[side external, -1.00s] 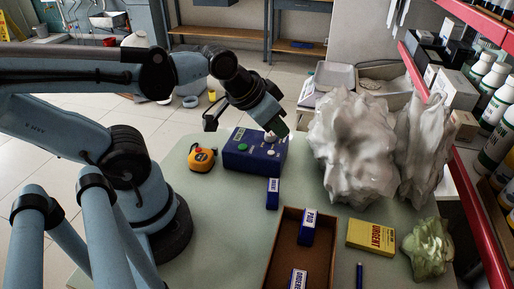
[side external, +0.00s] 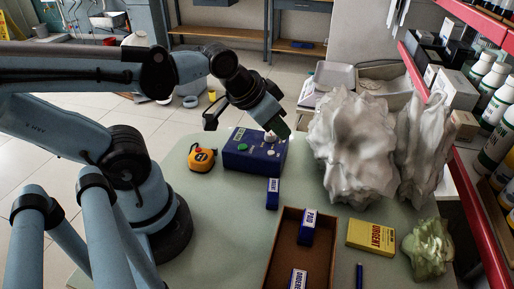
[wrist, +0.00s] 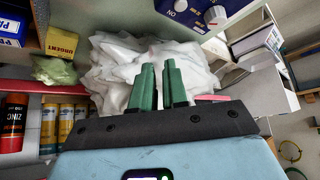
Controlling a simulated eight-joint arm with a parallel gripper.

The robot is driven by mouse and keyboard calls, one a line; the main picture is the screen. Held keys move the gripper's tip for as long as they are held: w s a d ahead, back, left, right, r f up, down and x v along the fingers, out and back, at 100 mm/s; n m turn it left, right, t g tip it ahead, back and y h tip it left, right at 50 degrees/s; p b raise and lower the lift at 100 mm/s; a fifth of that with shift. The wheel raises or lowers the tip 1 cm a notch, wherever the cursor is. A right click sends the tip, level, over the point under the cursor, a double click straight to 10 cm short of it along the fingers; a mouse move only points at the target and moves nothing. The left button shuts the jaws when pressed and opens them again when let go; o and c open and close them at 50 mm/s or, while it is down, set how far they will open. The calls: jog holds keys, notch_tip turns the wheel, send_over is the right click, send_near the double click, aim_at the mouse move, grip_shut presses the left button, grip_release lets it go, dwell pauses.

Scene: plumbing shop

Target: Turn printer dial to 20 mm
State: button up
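The printer (side external: 255,151) is a dark blue box at the back of the green table, with a green button at its left and white knobs on its front. One white dial (side external: 271,153) is low on the right; another knob sits near the top by my fingers. In the wrist view the printer (wrist: 203,6) shows only in part at the top edge, with a white dial (wrist: 217,15). My gripper (side external: 281,130) is beside the printer's upper right. In the wrist view its green fingers (wrist: 160,66) are a little apart with nothing between them. The dial's scale is unreadable.
White crumpled wrapping (side external: 350,145) stands close on the right. A small blue box (side external: 272,194), a brown tray (side external: 264,262) and a yellow URGENT box (side external: 370,237) lie in front.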

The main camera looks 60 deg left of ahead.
aim_at(270, 133)
jog(key=shift+o, duration=1.1)
jog(key=shift+w+a+r+m, duration=0.15)
jog(key=shift+a+r+m, duration=0.05)
jog(key=shift+m, duration=0.1)
jog(key=o, duration=0.5)
jog(key=shift+w+a+r+m+g, duration=0.3)
jog(key=shift+a+r+m+g, duration=0.1)
jog(key=shift+a+m+g, duration=0.15)
jog(key=shift+w+a+r+m+g, duration=0.25)
jog(key=shift+a+r+m+g, duration=0.2)
jog(key=shift+m, duration=0.2)
jog(key=a+m+g, duration=0.1)
jog(key=m, duration=0.1)
jog(key=w+a+r+m+g, duration=0.1)
jog(key=a+m+g, duration=0.1)
jog(key=w+a+r+m+g, duration=0.1)
jog(key=a+m, duration=0.1)
jog(key=shift+w+a+r, duration=0.15)
jog(key=shift+a+r, duration=0.05)
jog(key=shift+a, duration=0.05)
jog(key=shift+m+g, duration=0.5)
jog(key=shift+m, duration=0.3)
jog(key=shift+a+f, duration=0.2)
jog(key=shift+f, duration=2.75)
jog(key=shift+a+f, duration=0.2)
jog(key=shift+f, duration=2.75)
grip_shut()
